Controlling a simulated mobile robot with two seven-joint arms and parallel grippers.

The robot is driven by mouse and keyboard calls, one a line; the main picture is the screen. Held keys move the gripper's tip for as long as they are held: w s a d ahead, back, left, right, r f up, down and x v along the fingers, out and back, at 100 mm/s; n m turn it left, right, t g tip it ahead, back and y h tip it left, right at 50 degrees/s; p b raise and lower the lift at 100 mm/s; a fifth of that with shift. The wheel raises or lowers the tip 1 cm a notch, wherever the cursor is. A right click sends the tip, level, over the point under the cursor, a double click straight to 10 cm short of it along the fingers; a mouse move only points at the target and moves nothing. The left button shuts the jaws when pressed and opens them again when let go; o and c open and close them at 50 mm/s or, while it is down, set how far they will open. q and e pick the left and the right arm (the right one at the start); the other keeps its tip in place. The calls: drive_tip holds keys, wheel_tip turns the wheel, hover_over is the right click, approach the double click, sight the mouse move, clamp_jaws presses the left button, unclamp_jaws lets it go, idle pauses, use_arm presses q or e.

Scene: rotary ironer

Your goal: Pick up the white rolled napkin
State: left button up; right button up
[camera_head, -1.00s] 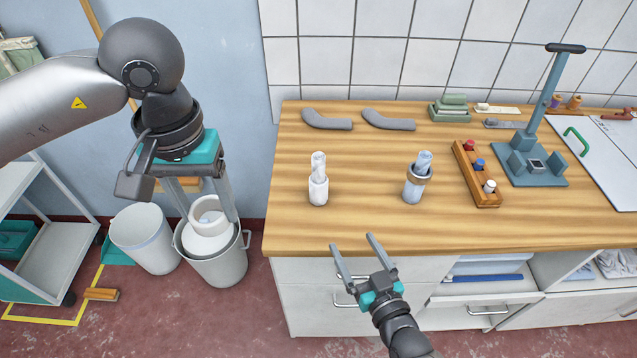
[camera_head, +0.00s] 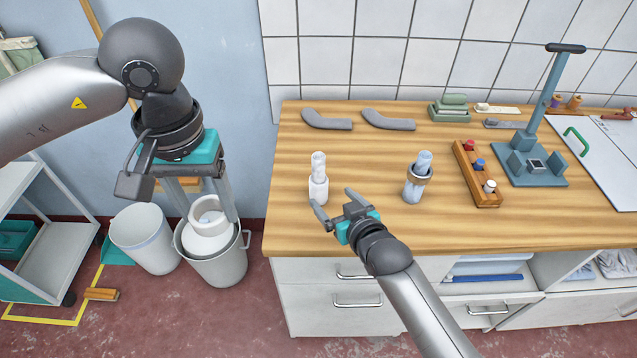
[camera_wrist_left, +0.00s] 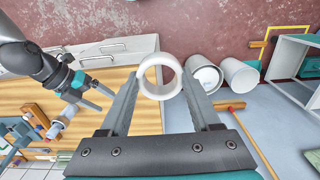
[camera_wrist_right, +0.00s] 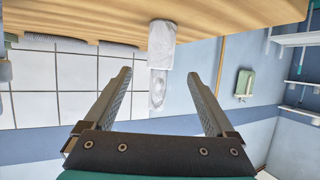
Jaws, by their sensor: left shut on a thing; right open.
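The white rolled napkin (camera_head: 318,165) stands upright in a white holder (camera_head: 318,190) near the wooden counter's left end. The right wrist view, with the counter at its top, shows the napkin (camera_wrist_right: 157,92) and holder (camera_wrist_right: 162,45) between and beyond the fingers. My right gripper (camera_head: 333,206) is open and empty, just in front of the holder; whether a fingertip touches it I cannot tell. My left gripper (camera_head: 210,216) is shut on a white ring (camera_wrist_left: 141,78), left of the counter, above the buckets.
A bluish rolled napkin (camera_head: 424,162) stands in a banded holder (camera_head: 414,190) to the right. Behind lie two grey bent pieces (camera_head: 328,120). A wooden rack (camera_head: 473,172) and a blue-grey press (camera_head: 535,165) stand further right. White buckets (camera_head: 143,240) stand on the floor at left.

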sight(318, 156)
drive_tip(key=shift+x, duration=4.7)
drive_tip(key=shift+s+f, duration=0.1)
drive_tip(key=shift+f, duration=0.1)
drive_tip(key=shift+c, duration=0.2)
clamp_jaws()
drive_tip(key=shift+r, duration=0.1)
wheel_tip(318, 156, up, 10)
drive_tip(key=shift+f, duration=0.1)
drive_tip(key=shift+f, duration=3.45)
